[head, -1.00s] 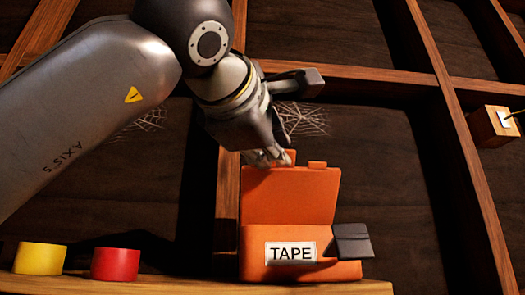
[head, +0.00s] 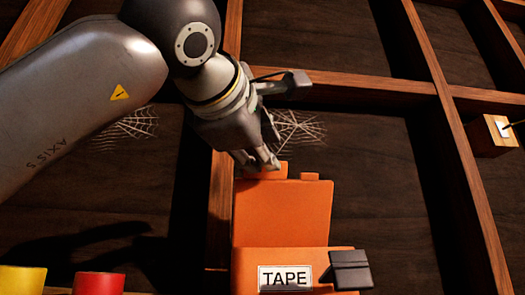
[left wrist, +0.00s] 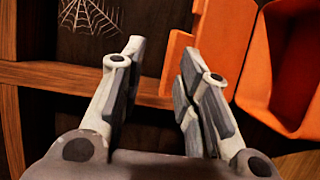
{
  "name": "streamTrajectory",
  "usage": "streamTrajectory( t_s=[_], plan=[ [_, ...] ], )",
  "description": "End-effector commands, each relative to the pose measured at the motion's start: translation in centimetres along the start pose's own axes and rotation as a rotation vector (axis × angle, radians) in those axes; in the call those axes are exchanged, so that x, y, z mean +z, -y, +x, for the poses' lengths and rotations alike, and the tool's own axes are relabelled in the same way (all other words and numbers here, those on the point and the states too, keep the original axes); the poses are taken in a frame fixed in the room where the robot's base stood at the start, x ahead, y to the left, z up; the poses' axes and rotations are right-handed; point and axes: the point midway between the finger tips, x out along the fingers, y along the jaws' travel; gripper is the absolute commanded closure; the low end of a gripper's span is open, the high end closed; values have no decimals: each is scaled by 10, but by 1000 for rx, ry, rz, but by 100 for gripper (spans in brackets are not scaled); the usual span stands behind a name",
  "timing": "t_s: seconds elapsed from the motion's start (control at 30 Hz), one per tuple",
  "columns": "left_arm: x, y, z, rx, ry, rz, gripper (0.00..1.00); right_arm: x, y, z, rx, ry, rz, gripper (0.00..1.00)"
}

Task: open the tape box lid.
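The orange tape box (head: 243,270), with a white "TAPE" label, stands low in the head view. Its orange lid (head: 283,215) stands up, raised at the back of the box. My left gripper (head: 263,165) is at the lid's upper left edge, with its fingertips by the tab there. In the left wrist view its two fingers (left wrist: 158,75) are apart with nothing clasped between them. The lid (left wrist: 218,45) shows beyond the right finger, and the open box (left wrist: 285,75) is farther right. I cannot tell whether a finger touches the lid. My right gripper is not in view.
A dark grey block (head: 350,270) is at the box's front right. Yellow (head: 22,280) and red (head: 98,284) rolls are at the lower left. Wooden beams (head: 345,83) frame the wall behind. A wooden block (head: 490,135) juts out at right.

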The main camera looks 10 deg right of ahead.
Motion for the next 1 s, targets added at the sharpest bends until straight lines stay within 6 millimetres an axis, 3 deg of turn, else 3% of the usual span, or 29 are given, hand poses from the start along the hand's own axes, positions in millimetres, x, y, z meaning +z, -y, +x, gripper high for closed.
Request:
streamTrajectory(
  t_s=[0.83,1.0],
  plan=[
    [-10,-49,-36,1,0,-1,70,-7,4,-34,-5,-6,2,43],
    [-12,-57,-44,1,0,-2,70,-6,2,-33,-3,-6,1,43]
  ],
)
